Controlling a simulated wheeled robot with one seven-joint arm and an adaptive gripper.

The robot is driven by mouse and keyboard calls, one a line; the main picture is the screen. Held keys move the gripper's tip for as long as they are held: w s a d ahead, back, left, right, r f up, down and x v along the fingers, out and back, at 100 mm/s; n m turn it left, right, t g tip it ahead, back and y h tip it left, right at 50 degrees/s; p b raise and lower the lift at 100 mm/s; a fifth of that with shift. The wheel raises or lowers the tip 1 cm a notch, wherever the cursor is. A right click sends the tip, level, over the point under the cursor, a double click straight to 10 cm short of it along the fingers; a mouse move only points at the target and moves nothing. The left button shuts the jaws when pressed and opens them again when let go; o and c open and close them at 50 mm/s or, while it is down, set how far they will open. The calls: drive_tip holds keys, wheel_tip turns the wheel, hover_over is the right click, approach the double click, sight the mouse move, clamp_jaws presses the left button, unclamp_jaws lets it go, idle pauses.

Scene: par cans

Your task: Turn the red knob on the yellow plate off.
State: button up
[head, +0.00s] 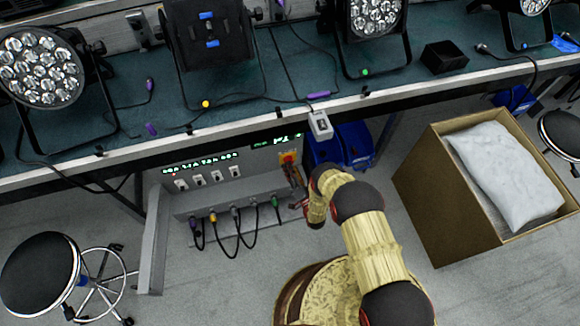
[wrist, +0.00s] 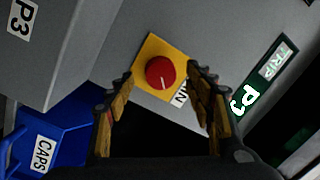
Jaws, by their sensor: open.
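The red knob (wrist: 160,73) sits in the middle of the yellow plate (wrist: 150,50) in the wrist view, with a pale mark at its lower edge. In the head view the yellow plate (head: 288,157) is small, on the grey panel under the bench. My gripper (wrist: 160,82) is open and empty, its fingers on either side below the knob in the picture. I cannot tell whether they touch it. In the head view my gripper (head: 303,199) is partly hidden by my arm.
The grey panel (head: 226,196) carries switches and plugged cables left of the plate. A blue bin (head: 352,143) stands right of it, under the bench edge. A cardboard box (head: 437,200) with a white bag is at right. A stool (head: 40,270) stands at left.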

drive_tip(key=shift+b+x, duration=0.3)
drive_tip(key=shift+x, duration=0.95)
drive_tip(key=shift+c, duration=0.9)
drive_tip(key=c, duration=1)
